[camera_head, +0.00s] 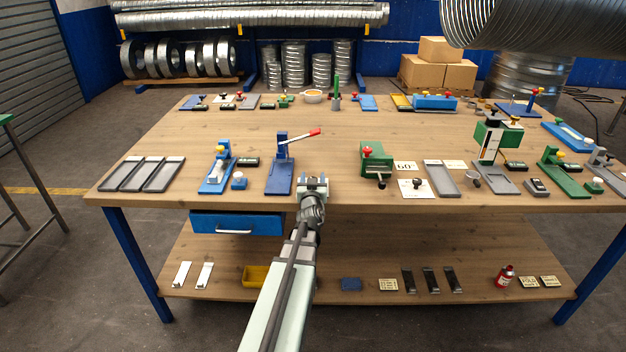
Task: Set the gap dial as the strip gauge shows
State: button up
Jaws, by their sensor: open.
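My gripper (313,181) is open and empty over the front edge of the table, between a blue lever press and a green block. A white plate with a dark knob (417,184) lies to its right; it may be the gap dial, but its marks are too small to read. A green upright device with a white strip face (490,141) stands further right on a grey base; it may be the strip gauge, but its reading cannot be made out. I cannot tell for sure which things are the dial and the gauge.
A blue press with a red-tipped lever (281,170) stands left of my gripper. A green block with a red knob (376,160) and a "60" card (405,167) are to the right. Several grey trays (144,174) lie at left. The table's middle (290,119) is clear.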

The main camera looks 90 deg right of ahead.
jog(key=shift+a, duration=3.8)
jog(key=shift+s, duration=0.1)
